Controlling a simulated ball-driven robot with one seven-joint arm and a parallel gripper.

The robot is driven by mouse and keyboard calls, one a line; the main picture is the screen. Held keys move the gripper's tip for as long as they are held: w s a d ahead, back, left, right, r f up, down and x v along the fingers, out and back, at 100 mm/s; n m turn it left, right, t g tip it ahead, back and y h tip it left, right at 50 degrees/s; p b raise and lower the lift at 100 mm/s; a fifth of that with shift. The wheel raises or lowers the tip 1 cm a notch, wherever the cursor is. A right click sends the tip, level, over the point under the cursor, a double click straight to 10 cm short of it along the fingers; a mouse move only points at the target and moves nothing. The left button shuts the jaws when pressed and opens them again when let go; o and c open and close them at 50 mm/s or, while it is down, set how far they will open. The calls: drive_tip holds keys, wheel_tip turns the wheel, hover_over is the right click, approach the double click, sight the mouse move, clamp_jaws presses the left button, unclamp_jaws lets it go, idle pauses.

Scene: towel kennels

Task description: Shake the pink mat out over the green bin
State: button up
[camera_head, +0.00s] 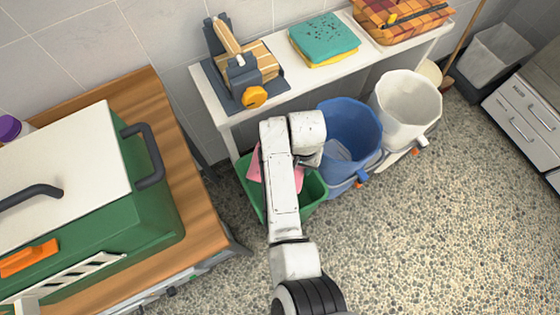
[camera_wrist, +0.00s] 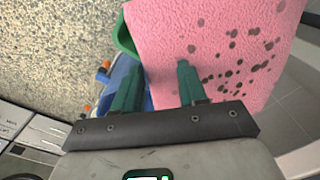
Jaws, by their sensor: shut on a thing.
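The pink mat (camera_wrist: 225,45) hangs large in the wrist view, with dark spots scattered on its right part. My gripper (camera_wrist: 160,82) is shut on the mat, whose sheet passes at the right finger. In the head view the mat (camera_head: 256,166) shows as pink pieces on either side of my arm, over the green bin (camera_head: 316,190). My arm hides the middle of the mat and bin there, and the grip itself. A strip of the green bin (camera_wrist: 122,36) shows beside the mat's left edge in the wrist view.
A blue bin (camera_head: 350,125) and a white bin (camera_head: 404,100) stand right of the green bin. A white shelf (camera_head: 225,115) behind holds a clamp-like device (camera_head: 240,75), folded teal and yellow cloths (camera_head: 323,40) and plaid cloths (camera_head: 400,15). A wooden table (camera_head: 180,190) bears a green case (camera_head: 150,225). Speckled floor is clear at lower right.

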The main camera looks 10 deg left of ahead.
wheel_tip(320, 180, down, 3)
drive_tip(key=shift+r, duration=0.15)
wheel_tip(320, 180, up, 7)
drive_tip(key=p, duration=0.7)
drive_tip(key=shift+r, duration=0.2)
wheel_tip(320, 180, down, 8)
drive_tip(key=b, duration=0.4)
drive_tip(key=shift+r+b, duration=0.25)
drive_tip(key=shift+b, duration=0.15)
drive_tip(key=shift+r, duration=0.1)
